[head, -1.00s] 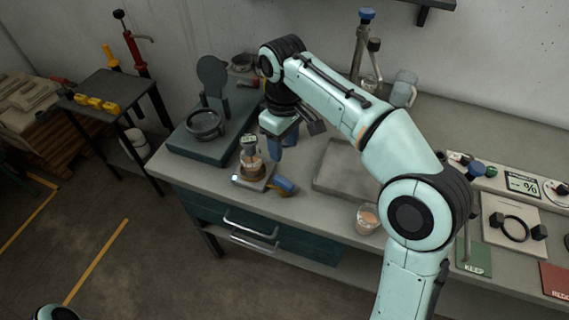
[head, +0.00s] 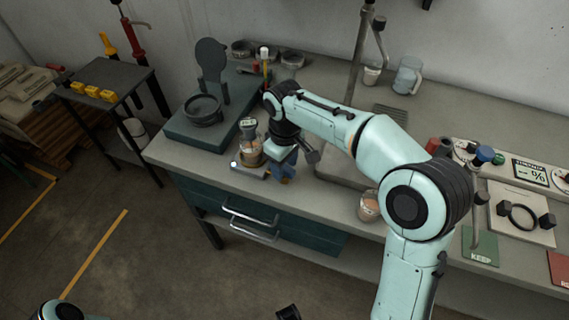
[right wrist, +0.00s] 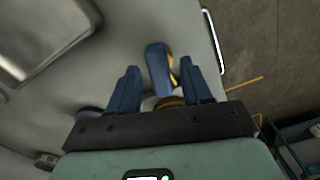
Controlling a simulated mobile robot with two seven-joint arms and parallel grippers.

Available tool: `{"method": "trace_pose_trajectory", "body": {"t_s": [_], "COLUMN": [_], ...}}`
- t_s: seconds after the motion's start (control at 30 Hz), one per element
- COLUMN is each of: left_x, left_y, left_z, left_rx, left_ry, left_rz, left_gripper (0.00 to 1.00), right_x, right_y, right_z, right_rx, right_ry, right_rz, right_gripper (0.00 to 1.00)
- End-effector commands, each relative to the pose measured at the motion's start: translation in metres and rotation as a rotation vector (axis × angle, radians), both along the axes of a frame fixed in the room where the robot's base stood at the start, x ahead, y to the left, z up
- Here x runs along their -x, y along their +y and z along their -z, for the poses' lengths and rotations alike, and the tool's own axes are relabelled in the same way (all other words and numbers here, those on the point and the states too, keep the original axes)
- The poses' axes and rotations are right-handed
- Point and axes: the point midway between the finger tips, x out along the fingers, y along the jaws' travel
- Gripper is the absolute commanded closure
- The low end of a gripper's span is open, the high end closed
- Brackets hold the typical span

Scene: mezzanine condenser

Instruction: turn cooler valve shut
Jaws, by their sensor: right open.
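The cooler valve's blue lever with an orange edge (right wrist: 158,66) shows in the right wrist view, between and beyond my right gripper's fingertips. A brass-coloured part (right wrist: 169,102) is at its near end. My right gripper (right wrist: 160,84) is open, its two blue fingers apart on either side of the lever; I cannot tell whether either touches it. In the head view the right gripper (head: 283,168) points down at the bench's front edge and mostly hides the valve. The small glass cooler (head: 250,152) stands just left of it. A dark tip at the bottom edge may be my left gripper (head: 288,312).
A teal stand with a dark ring (head: 203,110) is left of the cooler. A glass of brownish liquid (head: 369,206) stands right, near the front edge. A tap (head: 362,50) and a mug (head: 407,76) are behind. Drawer handles (head: 250,225) stick out below.

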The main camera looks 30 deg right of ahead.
Motion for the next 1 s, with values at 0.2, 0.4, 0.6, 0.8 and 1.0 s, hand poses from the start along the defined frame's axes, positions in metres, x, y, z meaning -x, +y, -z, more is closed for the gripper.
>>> {"method": "trace_pose_trajectory", "body": {"t_s": [0.2,0.4,0.6,0.8,1.0], "left_x": [0.000,0.000,0.000,-0.001,-0.004], "left_y": [0.000,0.000,0.000,0.000,0.000], "left_z": [0.000,0.000,-0.001,-0.005,-0.012], "left_rx": [0.000,0.000,0.000,-0.001,0.000], "left_ry": [0.000,0.000,0.000,-0.002,-0.004], "left_rz": [0.000,0.000,0.000,0.000,0.000], "left_gripper": [0.57,0.57,0.57,0.57,0.57], "right_x": [0.000,0.000,0.000,0.000,0.000], "right_y": [0.000,0.000,0.000,0.000,0.000], "right_z": [0.000,0.000,0.000,-0.001,-0.002], "right_rx": [0.000,0.000,0.000,0.000,0.001], "right_ry": [0.000,0.000,0.000,0.000,0.000], "right_rz": [0.000,0.000,0.008,0.068,0.201], "right_gripper": [0.51,1.00,1.00,1.00,1.00]}}
